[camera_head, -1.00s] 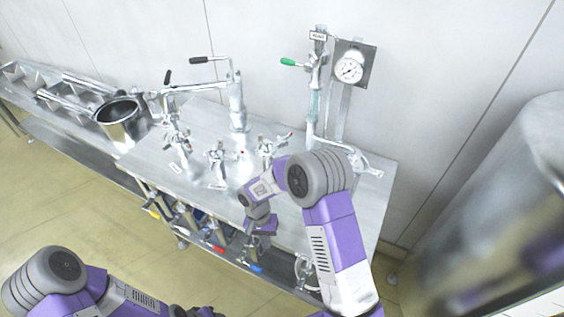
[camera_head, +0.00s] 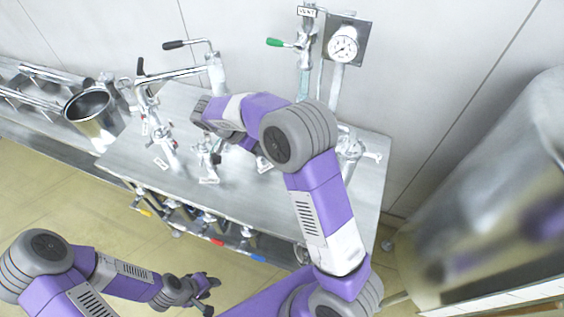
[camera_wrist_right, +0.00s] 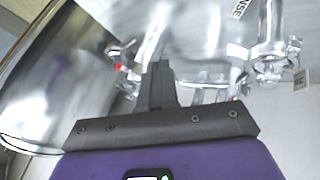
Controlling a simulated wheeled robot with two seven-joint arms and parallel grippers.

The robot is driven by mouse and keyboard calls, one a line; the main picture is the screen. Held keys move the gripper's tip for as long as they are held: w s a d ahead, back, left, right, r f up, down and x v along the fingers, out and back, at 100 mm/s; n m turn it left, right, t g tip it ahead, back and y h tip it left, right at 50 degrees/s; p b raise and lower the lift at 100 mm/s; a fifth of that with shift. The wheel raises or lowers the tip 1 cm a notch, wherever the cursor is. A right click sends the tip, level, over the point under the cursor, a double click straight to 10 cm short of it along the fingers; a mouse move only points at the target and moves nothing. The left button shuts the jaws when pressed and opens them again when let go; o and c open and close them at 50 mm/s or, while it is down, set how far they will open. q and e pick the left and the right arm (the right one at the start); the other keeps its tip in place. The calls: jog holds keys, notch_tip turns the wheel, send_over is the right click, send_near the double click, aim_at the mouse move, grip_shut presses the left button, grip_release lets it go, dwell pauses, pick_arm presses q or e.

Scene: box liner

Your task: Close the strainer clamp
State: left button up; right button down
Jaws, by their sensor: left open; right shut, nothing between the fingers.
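Several small shiny metal fittings with clamps and tags stand on the steel bench; one (camera_head: 208,158) is mid-bench and another (camera_head: 165,150) is left of it. I cannot tell which is the strainer clamp or how far it is closed. In the right wrist view, a clamped pipe fitting (camera_wrist_right: 270,70) stands at the upper right, beside a tag ending in "NSE". My right gripper (camera_wrist_right: 156,85) is shut and empty, apart from that fitting. In the head view my right arm hides its fingertips. My left gripper (camera_head: 207,293) is open and empty, low in front of the bench.
The steel bench (camera_head: 240,195) has bare room at its front right. A steel pot (camera_head: 92,115) stands at the left. A large steel tank (camera_head: 490,190) stands at the right.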

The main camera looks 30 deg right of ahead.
jog(key=s+d+f, duration=0.2)
jog(key=s+d, duration=0.1)
jog(key=s, duration=0.1)
jog(key=shift+s+d+f, duration=0.15)
jog(key=shift+d+f, duration=0.05)
jog(key=shift+f, duration=0.15)
jog(key=shift+a, duration=0.1)
